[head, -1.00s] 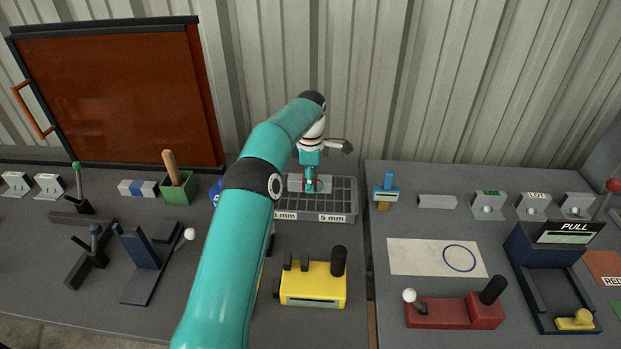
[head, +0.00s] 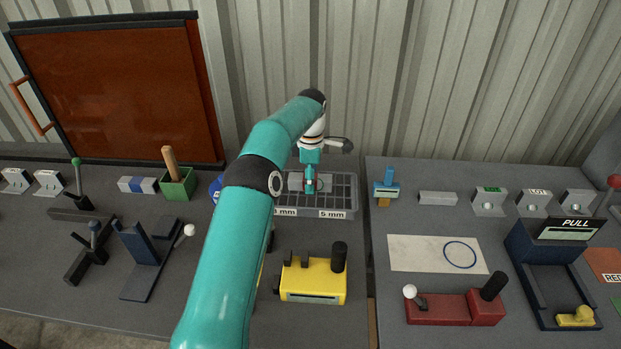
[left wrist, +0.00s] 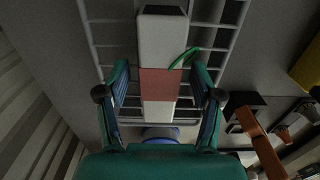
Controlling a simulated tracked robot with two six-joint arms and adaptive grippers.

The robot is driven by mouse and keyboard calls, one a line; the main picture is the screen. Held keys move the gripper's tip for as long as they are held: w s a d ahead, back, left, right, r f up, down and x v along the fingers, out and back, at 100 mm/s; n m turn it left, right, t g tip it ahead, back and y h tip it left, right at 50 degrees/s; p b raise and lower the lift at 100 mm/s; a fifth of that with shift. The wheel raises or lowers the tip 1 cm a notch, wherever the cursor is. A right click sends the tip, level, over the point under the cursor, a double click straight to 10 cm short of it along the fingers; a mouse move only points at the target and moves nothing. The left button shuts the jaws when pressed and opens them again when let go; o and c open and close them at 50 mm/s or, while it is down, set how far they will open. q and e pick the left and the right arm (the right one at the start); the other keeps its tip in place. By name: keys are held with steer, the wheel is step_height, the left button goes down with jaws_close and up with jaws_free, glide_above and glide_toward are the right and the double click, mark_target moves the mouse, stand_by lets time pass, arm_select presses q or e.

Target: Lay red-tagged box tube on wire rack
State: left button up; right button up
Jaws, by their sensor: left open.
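The box tube (head: 296,181) is a pale grey bar with a red band around its middle. It lies on the wire rack (head: 343,207), a grey grid with size labels on its front edge. In the left wrist view the tube (left wrist: 162,38) runs up the picture over the rack's bars (left wrist: 222,42), with the red band at its middle. My left gripper (head: 311,187) is at the rack over the tube. In the wrist view its fingers (left wrist: 160,104) are open, one on each side of the tube with gaps. A thin green loop (left wrist: 183,58) shows beside the tube.
A yellow fixture (head: 313,281) stands in front of the rack. A green box (head: 177,190) with a wooden handle and a blue round thing (head: 215,188) stand left. A blue-topped tool (head: 387,187) and a plain grey bar (head: 437,198) lie right, past a bench gap.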

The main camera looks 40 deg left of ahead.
arm_select(q)
step_height(320, 180, up, 10)
steer(key=p, duration=0.6)
steer(key=shift+f, duration=0.15)
